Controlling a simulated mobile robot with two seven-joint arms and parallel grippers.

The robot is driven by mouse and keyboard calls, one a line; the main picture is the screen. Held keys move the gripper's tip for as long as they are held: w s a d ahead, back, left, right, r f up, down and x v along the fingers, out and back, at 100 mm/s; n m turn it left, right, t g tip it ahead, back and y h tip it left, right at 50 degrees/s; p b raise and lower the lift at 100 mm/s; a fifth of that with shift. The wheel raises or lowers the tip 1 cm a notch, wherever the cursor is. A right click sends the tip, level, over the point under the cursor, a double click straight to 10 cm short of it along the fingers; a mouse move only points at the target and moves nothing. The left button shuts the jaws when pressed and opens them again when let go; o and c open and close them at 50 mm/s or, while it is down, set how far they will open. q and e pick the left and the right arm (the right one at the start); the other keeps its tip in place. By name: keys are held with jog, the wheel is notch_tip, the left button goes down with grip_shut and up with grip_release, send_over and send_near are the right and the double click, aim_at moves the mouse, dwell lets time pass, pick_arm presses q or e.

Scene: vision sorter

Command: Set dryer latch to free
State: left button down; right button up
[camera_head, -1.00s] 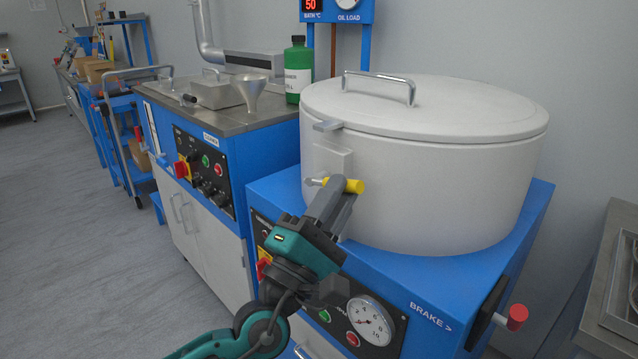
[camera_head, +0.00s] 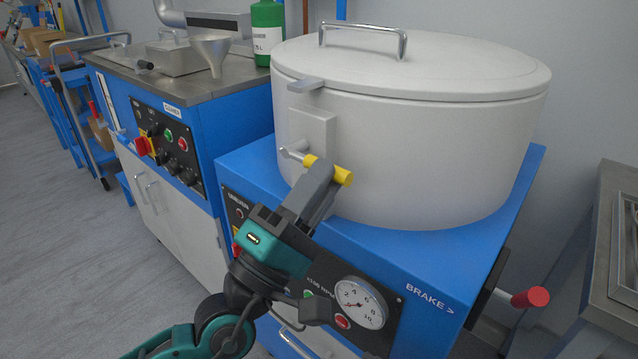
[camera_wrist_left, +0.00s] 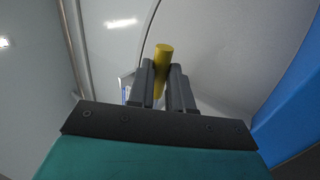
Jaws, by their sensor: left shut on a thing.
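The dryer (camera_head: 400,140) is a white drum with a lid on a blue base. Its latch (camera_head: 293,155) is a small metal lever with a yellow grip (camera_head: 343,177) on the drum's front left side, below a metal tab. My left gripper (camera_head: 322,172) is shut on the yellow grip, which sticks out on both sides of the fingers. In the left wrist view the yellow grip (camera_wrist_left: 163,62) stands between the two fingers (camera_wrist_left: 161,88). Part of the grip is hidden by the fingers. My right gripper is not in view.
The dryer's front panel has a round gauge (camera_head: 361,303) and buttons below my left arm. A red-ended brake handle (camera_head: 530,298) sticks out at the right. A blue cleaner cabinet (camera_head: 165,140) stands left, with a funnel (camera_head: 211,52) and green bottle (camera_head: 267,33) on top.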

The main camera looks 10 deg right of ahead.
pick_arm(q)
jog(key=c, duration=1)
grip_release()
jog(key=shift+c, duration=0.2)
jog(key=shift+a+f, duration=0.1)
jog(key=b+v, duration=0.1)
jog(key=v, duration=1.2)
jog(key=shift+b, duration=0.35)
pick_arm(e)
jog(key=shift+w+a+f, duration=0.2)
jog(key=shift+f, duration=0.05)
pick_arm(q)
jog(key=shift+s, duration=0.1)
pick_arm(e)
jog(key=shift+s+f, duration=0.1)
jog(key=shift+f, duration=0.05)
